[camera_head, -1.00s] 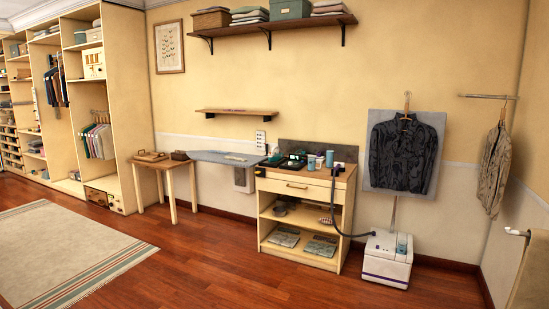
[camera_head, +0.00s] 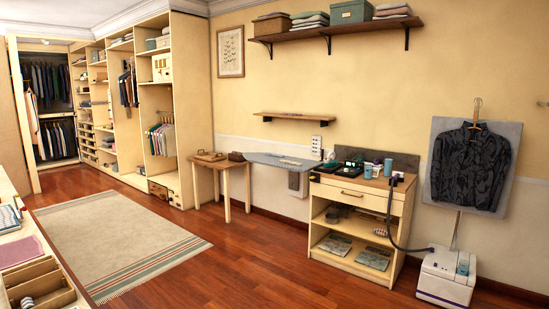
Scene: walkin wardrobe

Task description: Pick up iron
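I cannot make out an iron for certain at this distance. Several small dark and light items, some with green parts, sit on top of the wooden cabinet (camera_head: 345,194) at right of centre; one of them may be the iron. A grey ironing board (camera_head: 280,161) stands out just left of the cabinet, with its narrow end toward the left. Neither of my grippers shows in the view.
A small wooden table (camera_head: 222,163) with boxes stands left of the board. A white steamer base (camera_head: 446,277) is on the floor at right, with a hose. A rug (camera_head: 120,238) lies at left. A counter with a divided tray (camera_head: 40,287) is at lower left. Wooden floor between is clear.

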